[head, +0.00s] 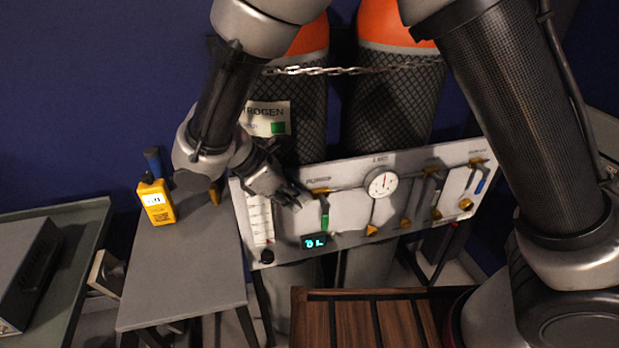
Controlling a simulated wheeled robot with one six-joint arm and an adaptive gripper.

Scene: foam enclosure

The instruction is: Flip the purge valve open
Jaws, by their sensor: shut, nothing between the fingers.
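The purge valve (324,214) is on the white gas panel (350,212), below a label that appears to read PURGE. It has a brass body at the top and a green lever that hangs straight down. My gripper (303,203) is shut and empty, just left of the green lever at its upper part. I cannot tell whether the fingertips touch the lever or the panel. My gripper covers part of the panel left of the valve.
The panel also carries a round gauge (381,184), a lit display (314,242), a flow tube (260,219) and a blue-handled valve (481,182). Chained cylinders (392,105) stand behind.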

